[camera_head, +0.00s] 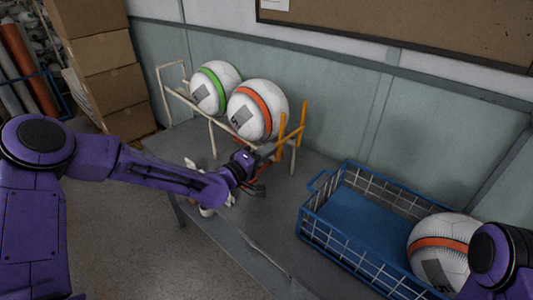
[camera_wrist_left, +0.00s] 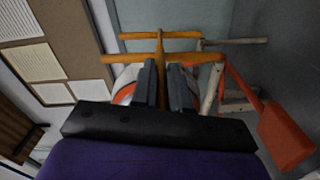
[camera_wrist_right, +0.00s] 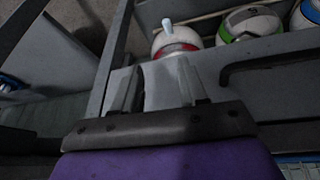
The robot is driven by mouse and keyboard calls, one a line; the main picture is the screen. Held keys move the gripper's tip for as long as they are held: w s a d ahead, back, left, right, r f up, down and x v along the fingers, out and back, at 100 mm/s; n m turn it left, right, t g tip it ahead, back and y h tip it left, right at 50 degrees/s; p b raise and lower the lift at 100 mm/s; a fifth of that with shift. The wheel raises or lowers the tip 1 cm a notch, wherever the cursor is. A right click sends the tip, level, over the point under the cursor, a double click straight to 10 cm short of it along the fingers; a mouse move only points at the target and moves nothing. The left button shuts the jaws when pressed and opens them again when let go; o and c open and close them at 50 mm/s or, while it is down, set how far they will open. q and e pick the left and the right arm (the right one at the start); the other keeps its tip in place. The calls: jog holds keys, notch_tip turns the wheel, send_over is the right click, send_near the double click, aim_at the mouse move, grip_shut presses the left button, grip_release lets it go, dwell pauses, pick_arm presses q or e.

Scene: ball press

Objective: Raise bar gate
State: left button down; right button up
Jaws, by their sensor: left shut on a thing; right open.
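The orange bar gate (camera_head: 291,135) stands at the right end of a pale ball rack (camera_head: 212,137). My left gripper (camera_head: 268,152) is at the gate, and in the left wrist view its fingers (camera_wrist_left: 164,85) are shut on an orange bar (camera_wrist_left: 160,42) of it. A white ball with an orange band (camera_head: 258,110) sits on the rack right behind the gate. A white ball with a green band (camera_head: 215,88) is beside it, farther left. My right gripper (camera_wrist_right: 155,85) is open with nothing between its fingers; the head view does not show its fingers.
A blue wire basket (camera_head: 345,235) on the grey table holds another orange-banded ball (camera_head: 441,250) near my right arm. A red-orange paddle-shaped part (camera_wrist_left: 286,136) hangs beside the gate. Cardboard boxes (camera_head: 100,60) stand at the left.

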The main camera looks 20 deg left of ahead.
pick_arm(q)
jog(key=c, duration=1.1)
grip_release()
jog(key=shift+a, duration=0.1)
jog(key=b+v, duration=0.1)
jog(key=v, duration=0.9)
jog(key=shift+s, duration=0.25)
jog(key=shift+a, duration=0.1)
